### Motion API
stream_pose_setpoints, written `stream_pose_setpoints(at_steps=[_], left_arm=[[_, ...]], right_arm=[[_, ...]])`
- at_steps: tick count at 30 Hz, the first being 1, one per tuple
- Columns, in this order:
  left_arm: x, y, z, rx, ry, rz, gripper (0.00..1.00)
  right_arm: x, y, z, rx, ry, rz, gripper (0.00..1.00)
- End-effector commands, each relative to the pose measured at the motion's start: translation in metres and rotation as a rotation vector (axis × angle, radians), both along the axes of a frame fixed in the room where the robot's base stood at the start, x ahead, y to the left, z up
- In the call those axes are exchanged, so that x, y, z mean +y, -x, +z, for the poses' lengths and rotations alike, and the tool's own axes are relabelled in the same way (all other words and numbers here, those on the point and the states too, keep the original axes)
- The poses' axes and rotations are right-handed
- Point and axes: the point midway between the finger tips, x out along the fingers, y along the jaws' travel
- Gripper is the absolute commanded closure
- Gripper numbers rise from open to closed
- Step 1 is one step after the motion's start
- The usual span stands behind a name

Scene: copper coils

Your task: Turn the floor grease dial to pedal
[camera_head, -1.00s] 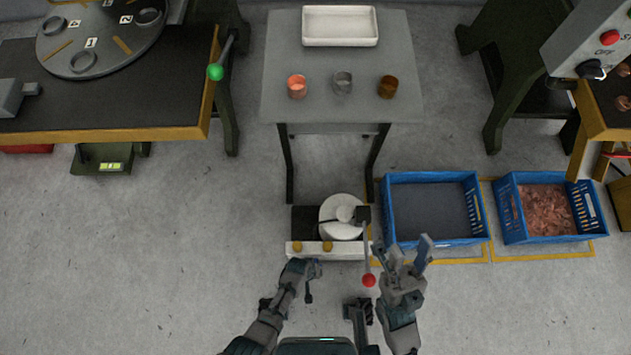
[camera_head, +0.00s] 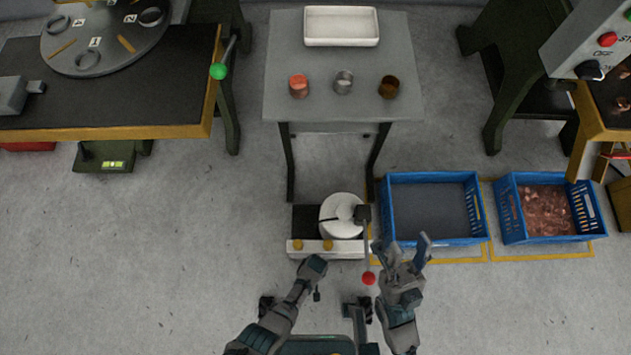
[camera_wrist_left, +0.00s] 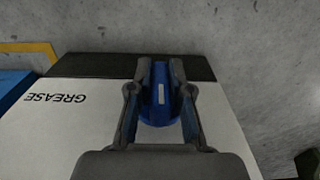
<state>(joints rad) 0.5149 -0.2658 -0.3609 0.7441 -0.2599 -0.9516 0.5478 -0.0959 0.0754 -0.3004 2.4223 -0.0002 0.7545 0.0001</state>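The floor grease dial is a blue knob (camera_wrist_left: 159,95) with a short white mark, on a white panel (camera_wrist_left: 75,115) lettered GREASE in the left wrist view. My left gripper (camera_wrist_left: 158,72) has its fingers on both sides of the knob, seemingly closed against it. In the head view my left gripper (camera_head: 314,268) is at the front of the low white floor unit (camera_head: 345,249), and the blue knob is hidden there. My right gripper (camera_head: 410,255) is open and empty, to the right of a lever with a red ball (camera_head: 368,278).
A white drum (camera_head: 341,215) sits on the floor unit. A blue empty crate (camera_head: 386,215) and a crate of copper scraps (camera_head: 517,215) stand to the right. A grey table (camera_head: 300,55) with three small cups is behind.

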Motion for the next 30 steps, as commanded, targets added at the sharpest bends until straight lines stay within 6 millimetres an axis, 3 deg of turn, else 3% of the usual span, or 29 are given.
stream_pose_setpoints(at_steps=[1, 3, 17, 22, 30], left_arm=[[0.000, 0.002, -0.002, 0.004, 0.000, 0.000, 0.69], [0.000, 0.002, -0.001, 0.004, 0.000, 0.000, 0.56], [-0.001, 0.001, 0.008, 0.000, 0.001, 0.000, 0.56], [0.000, 0.002, 0.030, 0.000, 0.002, 0.002, 0.56], [-0.001, 0.001, 0.082, 0.000, 0.001, 0.001, 0.56]], right_arm=[[0.000, 0.000, 0.000, 0.000, 0.000, 0.000, 0.60], [0.000, 0.000, 0.000, -0.001, 0.000, 0.000, 0.60], [-0.001, 0.004, 0.002, -0.007, -0.001, -0.001, 0.60], [0.000, 0.003, 0.002, -0.005, 0.000, -0.001, 0.60], [0.000, 0.003, 0.002, -0.005, -0.001, 0.000, 0.60]])
